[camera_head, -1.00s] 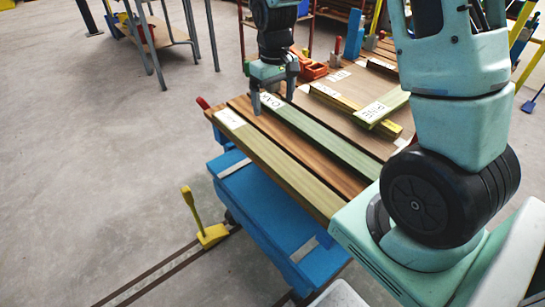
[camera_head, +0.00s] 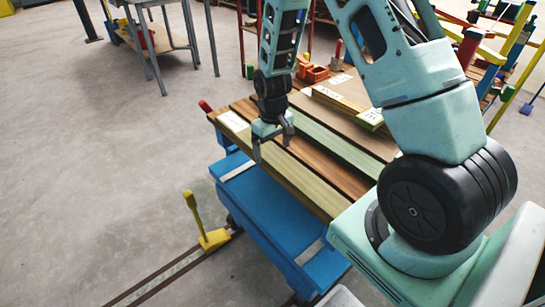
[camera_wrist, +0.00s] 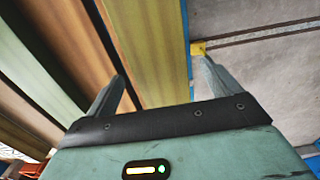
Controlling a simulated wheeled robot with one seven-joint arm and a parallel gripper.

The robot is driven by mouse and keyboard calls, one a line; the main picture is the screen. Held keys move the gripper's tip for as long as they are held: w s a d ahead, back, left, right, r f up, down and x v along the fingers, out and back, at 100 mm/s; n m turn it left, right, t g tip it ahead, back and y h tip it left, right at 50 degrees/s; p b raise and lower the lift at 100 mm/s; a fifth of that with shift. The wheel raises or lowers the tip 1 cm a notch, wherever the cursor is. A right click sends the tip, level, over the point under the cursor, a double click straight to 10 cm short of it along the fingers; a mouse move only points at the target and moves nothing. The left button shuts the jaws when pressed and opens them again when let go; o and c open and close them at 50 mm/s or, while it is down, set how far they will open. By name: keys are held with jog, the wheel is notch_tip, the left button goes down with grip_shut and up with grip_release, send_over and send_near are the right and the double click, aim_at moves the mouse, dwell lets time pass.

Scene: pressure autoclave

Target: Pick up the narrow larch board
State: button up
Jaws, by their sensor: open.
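A long yellow-tan board (camera_head: 312,187) lies along the near edge of the work table, with a white label at its far left end. The label is too small to read, so I cannot confirm that this is the larch board. My gripper (camera_head: 272,151) is open and empty over this board. In the wrist view the yellow-tan board (camera_wrist: 155,45) lies between the two open fingers of my gripper (camera_wrist: 161,73). I cannot tell how high the fingertips are above it.
Beside it lie a brown board (camera_head: 322,163) and a green board (camera_head: 345,147). Shorter labelled boards (camera_head: 350,102) and red-orange bins (camera_head: 317,73) are farther back. A blue cart body (camera_head: 275,215) is below, with a yellow lever (camera_head: 206,235) at floor rails. Open floor is at left.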

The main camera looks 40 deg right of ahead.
jog(key=shift+f, duration=0.6)
jog(key=c, duration=1.5)
jog(key=shift+r, duration=0.1)
